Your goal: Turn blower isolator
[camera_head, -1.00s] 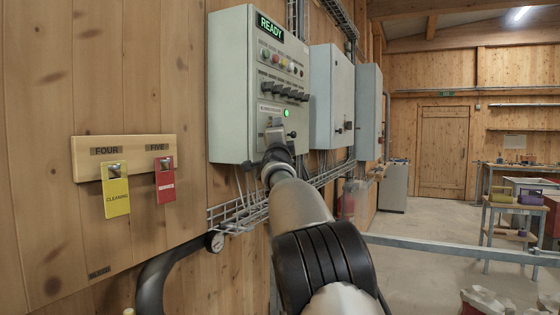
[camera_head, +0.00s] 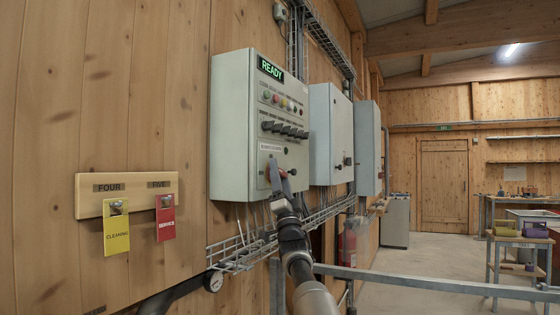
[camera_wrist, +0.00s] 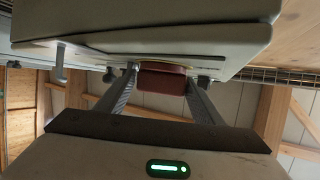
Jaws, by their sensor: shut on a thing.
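The blower isolator is a red handle (camera_wrist: 163,80) low on the front of the grey control cabinet (camera_head: 231,125). In the wrist view my gripper (camera_wrist: 161,84) has one finger on each side of the red handle and is shut on it. In the head view my gripper (camera_head: 277,176) reaches up to the lower part of the cabinet front and mostly hides the handle. The handle's exact angle is hard to tell. A round lamp (camera_head: 286,150) above the handle looks dark. The green READY display (camera_head: 270,68) is lit.
Several black switches (camera_head: 284,129) sit above the isolator, and a small black knob (camera_head: 293,172) is to its right. A wire cable tray (camera_head: 240,252) runs below the cabinet. Yellow (camera_head: 117,232) and red (camera_head: 166,220) tags hang on a wooden board at left.

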